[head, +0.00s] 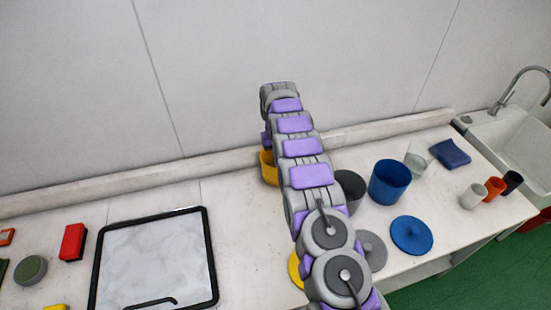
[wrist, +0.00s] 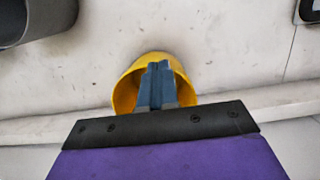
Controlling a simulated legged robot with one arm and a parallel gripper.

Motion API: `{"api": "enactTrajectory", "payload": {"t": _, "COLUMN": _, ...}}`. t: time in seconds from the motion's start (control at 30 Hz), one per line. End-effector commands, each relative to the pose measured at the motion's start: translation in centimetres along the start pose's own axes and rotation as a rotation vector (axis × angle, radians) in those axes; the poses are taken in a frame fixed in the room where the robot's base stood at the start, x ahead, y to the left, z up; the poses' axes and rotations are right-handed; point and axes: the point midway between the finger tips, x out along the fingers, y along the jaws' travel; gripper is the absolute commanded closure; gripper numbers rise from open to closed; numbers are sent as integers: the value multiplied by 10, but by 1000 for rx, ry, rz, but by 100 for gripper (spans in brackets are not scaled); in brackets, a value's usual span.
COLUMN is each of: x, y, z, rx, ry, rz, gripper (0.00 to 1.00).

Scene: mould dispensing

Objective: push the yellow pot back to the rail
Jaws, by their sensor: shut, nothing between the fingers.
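The yellow pot (head: 268,172) stands at the back of the counter, close to the rail (head: 215,164), and is partly hidden behind my arm. It also shows in the wrist view (wrist: 122,96), with my gripper (wrist: 158,66) over its open mouth. The fingers are shut with nothing between them. I cannot tell whether they touch the pot's wall or how deep they reach. The rail (wrist: 285,98) runs beside the pot in the wrist view; my gripper body hides where pot and rail meet.
A dark grey pot (head: 350,187) and a blue pot (head: 389,182) stand to the right, with a blue lid (head: 411,235) and grey lid (head: 373,250) in front. A yellow lid (head: 294,270) is partly behind my arm. A black-rimmed tray (head: 210,262) lies left.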

Motion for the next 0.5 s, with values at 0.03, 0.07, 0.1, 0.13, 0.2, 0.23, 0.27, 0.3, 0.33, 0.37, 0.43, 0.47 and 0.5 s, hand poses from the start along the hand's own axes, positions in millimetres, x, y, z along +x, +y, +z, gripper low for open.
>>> {"api": "enactTrajectory", "payload": {"t": 0.03, "x": 1, "y": 0, "z": 4, "rx": 0, "ry": -3, "rz": -1, "gripper": 100}}
{"api": "enactTrajectory", "payload": {"t": 0.07, "x": 1, "y": 0, "z": 5, "rx": 0, "ry": -3, "rz": -1, "gripper": 100}}
{"api": "enactTrajectory", "payload": {"t": 0.1, "x": 1, "y": -1, "z": 7, "rx": 0, "ry": -3, "rz": 0, "gripper": 100}}
{"api": "enactTrajectory", "payload": {"t": 0.13, "x": 2, "y": -1, "z": 8, "rx": 0, "ry": -2, "rz": 0, "gripper": 100}}
{"api": "enactTrajectory", "payload": {"t": 0.2, "x": 3, "y": -2, "z": 12, "rx": -1, "ry": -2, "rz": 0, "gripper": 100}}
{"api": "enactTrajectory", "payload": {"t": 0.23, "x": 3, "y": -3, "z": 14, "rx": -1, "ry": -2, "rz": 0, "gripper": 100}}
{"api": "enactTrajectory", "payload": {"t": 0.27, "x": 3, "y": -3, "z": 16, "rx": -1, "ry": -1, "rz": 1, "gripper": 100}}
{"api": "enactTrajectory", "payload": {"t": 0.3, "x": 2, "y": -4, "z": 18, "rx": -1, "ry": 0, "rz": 1, "gripper": 100}}
{"api": "enactTrajectory", "payload": {"t": 0.33, "x": 2, "y": -4, "z": 21, "rx": -1, "ry": -1, "rz": 1, "gripper": 100}}
{"api": "enactTrajectory", "payload": {"t": 0.37, "x": 2, "y": -4, "z": 23, "rx": -1, "ry": -4, "rz": 1, "gripper": 100}}
{"api": "enactTrajectory", "payload": {"t": 0.43, "x": 4, "y": -4, "z": 28, "rx": 0, "ry": -4, "rz": 1, "gripper": 100}}
{"api": "enactTrajectory", "payload": {"t": 0.47, "x": 3, "y": -4, "z": 30, "rx": 0, "ry": -2, "rz": 1, "gripper": 100}}
{"api": "enactTrajectory", "payload": {"t": 0.5, "x": 3, "y": -5, "z": 32, "rx": 0, "ry": 1, "rz": 1, "gripper": 100}}
